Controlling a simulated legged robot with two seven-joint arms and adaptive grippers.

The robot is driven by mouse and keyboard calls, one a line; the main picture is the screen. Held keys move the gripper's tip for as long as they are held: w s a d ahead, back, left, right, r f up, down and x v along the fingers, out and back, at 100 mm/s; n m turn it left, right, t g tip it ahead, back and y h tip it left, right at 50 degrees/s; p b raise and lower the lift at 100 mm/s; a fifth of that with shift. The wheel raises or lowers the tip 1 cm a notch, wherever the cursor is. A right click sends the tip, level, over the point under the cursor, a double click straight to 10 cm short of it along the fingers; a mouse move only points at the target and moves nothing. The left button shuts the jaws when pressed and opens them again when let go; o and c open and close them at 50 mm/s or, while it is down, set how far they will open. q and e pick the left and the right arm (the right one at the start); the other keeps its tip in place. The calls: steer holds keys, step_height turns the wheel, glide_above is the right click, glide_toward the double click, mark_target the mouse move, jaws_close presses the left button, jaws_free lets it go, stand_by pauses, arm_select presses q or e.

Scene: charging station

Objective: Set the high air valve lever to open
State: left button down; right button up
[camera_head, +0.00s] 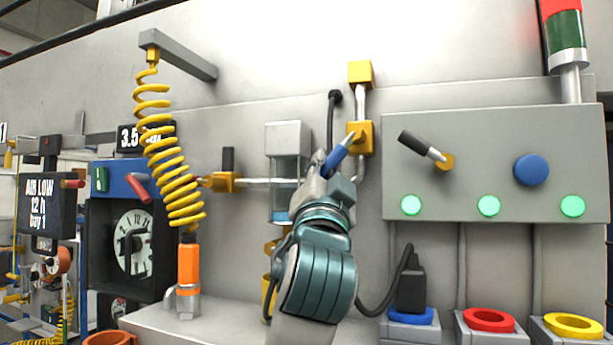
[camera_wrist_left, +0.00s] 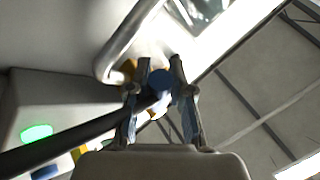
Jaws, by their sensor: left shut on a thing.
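The high air valve (camera_head: 361,138) is a yellow block on a bent grey pipe on the wall, in the head view. Its blue lever (camera_head: 340,155) slants down and left from the block. My left gripper (camera_head: 327,173) comes up from below with its fingers shut on the lever. In the left wrist view the lever's blue end (camera_wrist_left: 160,82) sits between the two fingers of the left gripper (camera_wrist_left: 158,95). The fingers hide part of the lever. My right gripper is not in view.
A grey panel (camera_head: 480,200) with a black-handled lever (camera_head: 421,146), a blue button (camera_head: 531,169) and green lights is to the right. A black cable (camera_head: 334,115) hangs close behind the gripper. A clear cylinder (camera_head: 287,170) and yellow coiled hose (camera_head: 168,150) are left.

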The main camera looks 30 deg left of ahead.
arm_select(q)
steer(key=d+n+y, duration=0.1)
steer(key=d+n+g+y, duration=0.1)
steer(key=n, duration=0.1)
steer(key=shift+r+g, duration=0.1)
steer(key=shift+g, duration=0.2)
steer(key=n+g+y+p, duration=0.1)
steer(key=n+g, duration=0.1)
steer(key=n, duration=0.1)
steer(key=d+n+g+y+p, duration=0.1)
steer(key=n+g, duration=0.1)
steer(key=n, duration=0.1)
steer(key=d+n+g+y+p, duration=0.1)
steer(key=n+g+p, duration=0.1)
steer(key=n, duration=0.1)
steer(key=shift+w+d+f, duration=0.2)
steer(key=shift+w+f, duration=0.05)
steer(key=shift+f+n, duration=0.1)
steer(key=shift+n, duration=0.2)
